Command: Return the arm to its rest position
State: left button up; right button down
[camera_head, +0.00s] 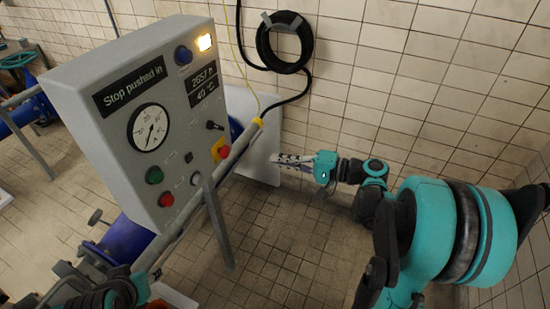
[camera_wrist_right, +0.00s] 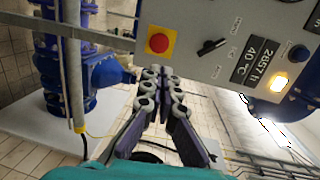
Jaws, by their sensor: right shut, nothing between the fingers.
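My right arm comes in from the right in the head view. My right gripper (camera_head: 278,159) is held in the air to the right of the grey control panel (camera_head: 105,150), apart from it, with its fingers toward the panel. In the right wrist view the fingers of the gripper (camera_wrist_right: 160,72) meet at the tips, with nothing between them. Beyond them is the panel's face with a red stop button on a yellow plate (camera_wrist_right: 158,42), which also shows in the head view (camera_head: 220,150). Part of my left arm (camera_head: 110,296) shows at the bottom left; its gripper cannot be made out.
The panel's upper display (camera_head: 130,84) reads "Stop pushed in"; a lamp (camera_head: 204,42) is lit. A black cable coil (camera_head: 284,42) hangs on the tiled wall. Pipe rails (camera_head: 215,215) run beside the panel. Blue pipework (camera_head: 125,238) stands below. Tiled floor (camera_head: 290,240) is clear between panel and right arm.

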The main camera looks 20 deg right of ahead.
jog(key=shift+a, duration=0.1)
dwell(0.3)
jog(key=s+a+f+n+g+h, duration=0.3)
jog(key=s+a+f+g+h, duration=0.1)
jog(key=s+a+f+h, duration=0.3)
jog(key=s+d+f+n+h+b, duration=0.1)
jog(key=s+d+f+n+h, duration=0.1)
jog(key=s+n+h, duration=0.3)
jog(key=s, duration=0.4)
jog(key=shift+s+d+h, duration=0.2)
jog(key=shift+d+h, duration=0.1)
jog(key=shift+d, duration=0.05)
